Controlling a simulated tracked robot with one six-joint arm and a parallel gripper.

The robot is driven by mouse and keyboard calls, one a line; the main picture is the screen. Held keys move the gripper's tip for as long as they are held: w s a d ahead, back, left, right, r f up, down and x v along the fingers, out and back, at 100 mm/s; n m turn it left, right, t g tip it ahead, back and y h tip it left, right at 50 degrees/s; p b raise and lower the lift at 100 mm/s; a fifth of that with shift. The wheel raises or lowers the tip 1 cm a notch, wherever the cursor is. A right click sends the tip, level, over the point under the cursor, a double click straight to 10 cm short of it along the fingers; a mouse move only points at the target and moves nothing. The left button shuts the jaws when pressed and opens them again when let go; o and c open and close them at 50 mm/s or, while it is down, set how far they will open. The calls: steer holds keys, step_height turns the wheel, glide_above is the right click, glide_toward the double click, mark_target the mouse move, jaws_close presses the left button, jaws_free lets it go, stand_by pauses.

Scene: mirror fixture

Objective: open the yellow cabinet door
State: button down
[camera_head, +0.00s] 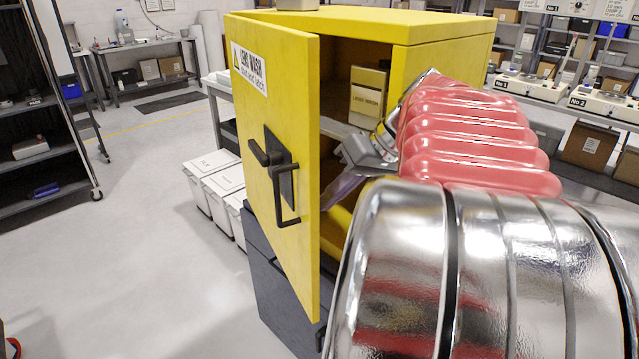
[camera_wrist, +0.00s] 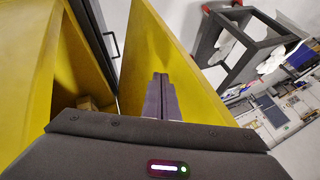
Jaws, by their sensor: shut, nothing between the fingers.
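The yellow cabinet (camera_head: 450,30) stands with its door (camera_head: 285,95) partly open, swung out toward the left. The door bears a black handle (camera_head: 288,200) and a white label on its outer face. My gripper (camera_head: 335,193) is at the opening, on the inner side of the door, with its fingers pointing toward the door panel. In the wrist view my gripper (camera_wrist: 160,80) is shut and empty, its fingers beside the yellow door panel (camera_wrist: 150,35). I cannot tell whether they touch it. My arm hides part of the cabinet's front and right side.
A small labelled box (camera_head: 367,97) stands on a shelf inside the cabinet. White bins (camera_head: 215,180) stand on the floor to the left of the door. The grey floor (camera_head: 140,260) farther left is clear. A bench with devices (camera_head: 530,88) is behind at right.

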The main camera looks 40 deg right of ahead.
steer(key=shift+w+a, duration=0.15)
steer(key=shift+a, duration=0.35)
steer(key=shift+a, duration=0.1)
